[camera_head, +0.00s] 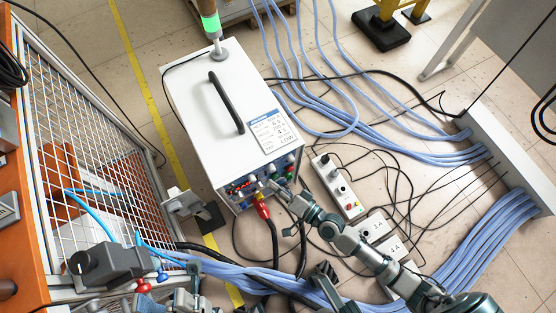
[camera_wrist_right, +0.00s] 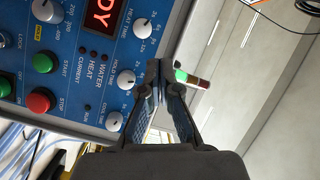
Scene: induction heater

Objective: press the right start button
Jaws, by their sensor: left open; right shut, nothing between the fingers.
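The white heater box (camera_head: 210,110) stands on the floor in the head view, its blue control panel on its lower face. In the right wrist view the panel (camera_wrist_right: 62,82) shows a green START button (camera_wrist_right: 42,63) and a red STOP button (camera_wrist_right: 40,100) beside it. Only one START button shows there. My right gripper (camera_wrist_right: 158,66) is shut and empty; its tips appear right of the buttons, beside the time knobs. In the head view my right gripper (camera_head: 281,191) is at the panel's right side. My left gripper (camera_head: 190,292) is at the bottom edge, partly cut off, apart from the heater.
A red connector (camera_head: 262,207) with thick black cables leaves the panel's lower edge. Blue hoses (camera_head: 390,130) and thin black cables cross the floor. A wire-mesh fence (camera_head: 85,140) stands at the left.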

